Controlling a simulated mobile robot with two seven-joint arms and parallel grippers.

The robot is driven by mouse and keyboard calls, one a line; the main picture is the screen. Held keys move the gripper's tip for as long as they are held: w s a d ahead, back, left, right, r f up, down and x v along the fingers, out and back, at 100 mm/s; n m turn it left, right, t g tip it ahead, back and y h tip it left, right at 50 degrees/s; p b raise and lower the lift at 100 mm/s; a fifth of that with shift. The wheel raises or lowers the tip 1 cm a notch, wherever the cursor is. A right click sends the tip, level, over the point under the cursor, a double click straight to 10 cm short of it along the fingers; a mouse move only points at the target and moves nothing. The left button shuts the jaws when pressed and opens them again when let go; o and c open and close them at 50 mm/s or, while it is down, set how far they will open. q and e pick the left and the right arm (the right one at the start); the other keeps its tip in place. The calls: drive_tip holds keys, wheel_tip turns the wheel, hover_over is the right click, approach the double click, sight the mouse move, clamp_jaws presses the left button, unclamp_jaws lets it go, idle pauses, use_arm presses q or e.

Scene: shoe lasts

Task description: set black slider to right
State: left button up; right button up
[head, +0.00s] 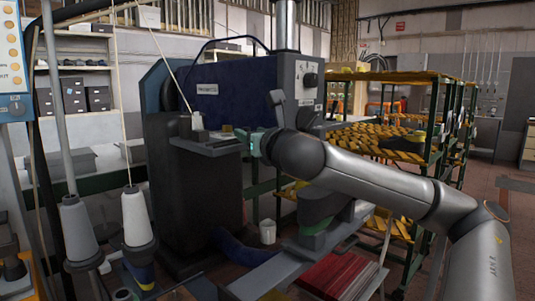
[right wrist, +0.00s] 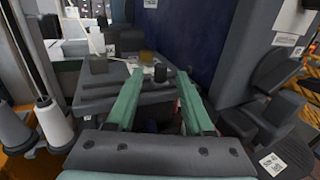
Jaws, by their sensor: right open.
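My right gripper (head: 257,143) shows in the head view as a small teal piece, partly hidden behind my arm, beside a dark blue machine (head: 235,92). In the right wrist view its two green fingers (right wrist: 160,82) are spread apart with nothing held between them. Between and beyond the fingertips, a small black knob (right wrist: 160,73) stands on a dark grey ledge (right wrist: 112,80) of the machine. It may be the black slider, but I cannot tell for sure or read its position. The ledge also shows in the head view (head: 208,149). My left gripper is not in view.
White thread cones (head: 135,218) stand at the left, with a thread rising from one. The blue machine body (right wrist: 200,30) rises behind the ledge. Racks with yellow shelves (head: 400,140) stand at the right.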

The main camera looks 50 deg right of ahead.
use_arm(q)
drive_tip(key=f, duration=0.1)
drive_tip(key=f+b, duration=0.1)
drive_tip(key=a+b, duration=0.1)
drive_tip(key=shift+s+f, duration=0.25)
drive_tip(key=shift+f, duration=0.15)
use_arm(e)
drive_tip(key=v, duration=0.8)
drive_tip(key=shift+s, duration=0.3)
drive_tip(key=shift+a, duration=0.1)
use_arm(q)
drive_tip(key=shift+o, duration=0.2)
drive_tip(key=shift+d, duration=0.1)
